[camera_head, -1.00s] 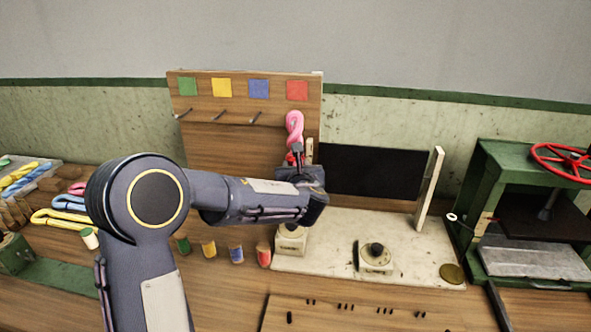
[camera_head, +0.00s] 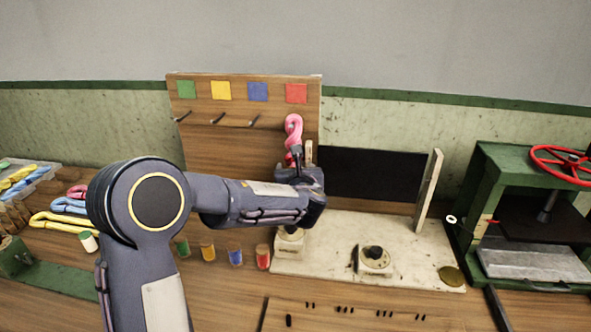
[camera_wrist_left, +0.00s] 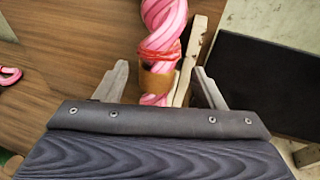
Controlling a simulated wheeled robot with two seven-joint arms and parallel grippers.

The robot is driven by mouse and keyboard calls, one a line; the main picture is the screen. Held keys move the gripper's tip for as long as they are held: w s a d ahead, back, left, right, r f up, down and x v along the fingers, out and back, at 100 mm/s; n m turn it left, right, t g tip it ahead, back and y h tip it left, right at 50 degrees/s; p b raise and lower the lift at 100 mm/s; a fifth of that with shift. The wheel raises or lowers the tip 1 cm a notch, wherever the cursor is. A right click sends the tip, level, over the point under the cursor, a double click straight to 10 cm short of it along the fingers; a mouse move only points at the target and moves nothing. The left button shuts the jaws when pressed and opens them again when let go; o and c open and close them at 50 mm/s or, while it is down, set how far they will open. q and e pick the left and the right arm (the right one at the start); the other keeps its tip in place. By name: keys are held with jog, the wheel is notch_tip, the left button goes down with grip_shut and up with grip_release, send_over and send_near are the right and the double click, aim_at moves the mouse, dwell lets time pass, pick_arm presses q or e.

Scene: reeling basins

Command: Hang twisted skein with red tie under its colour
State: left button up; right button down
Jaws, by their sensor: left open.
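The pink twisted skein (camera_head: 293,130) hangs at the board's right end, below the red square (camera_head: 296,93). Its peg is hidden behind it. My left gripper (camera_head: 298,158) is at the skein's lower end. In the left wrist view its fingers (camera_wrist_left: 160,85) stand apart on either side of the skein's lower part, with gaps visible. My right gripper is not in view.
The wooden board (camera_head: 215,145) also has green, yellow and blue squares above bare pegs (camera_head: 218,118). A pale wooden post (camera_head: 308,152) stands close to the skein. Several coloured spools stand below. A green press (camera_head: 530,215) is at right.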

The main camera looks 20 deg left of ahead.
pick_arm(q)
jog(key=b+v, duration=0.2)
jog(key=v, duration=0.6)
jog(key=s+a+f+n+g+h, duration=0.1)
jog(key=s+a+f+n+g, duration=0.3)
jog(key=s+n, duration=0.5)
jog(key=s+a+f+n+g+h, duration=0.1)
jog(key=s+a+f+n+g, duration=0.25)
jog(key=s+n, duration=0.55)
jog(key=s+d+f+n+h, duration=0.3)
jog(key=s+d+n+h, duration=0.6)
jog(key=s+d+n, duration=0.3)
jog(key=s+n, duration=0.2)
jog(key=s, duration=0.1)
jog(key=shift+f+p, duration=0.2)
jog(key=shift+p, duration=0.1)
jog(key=shift+s+g, duration=0.1)
jog(key=shift+g, duration=0.15)
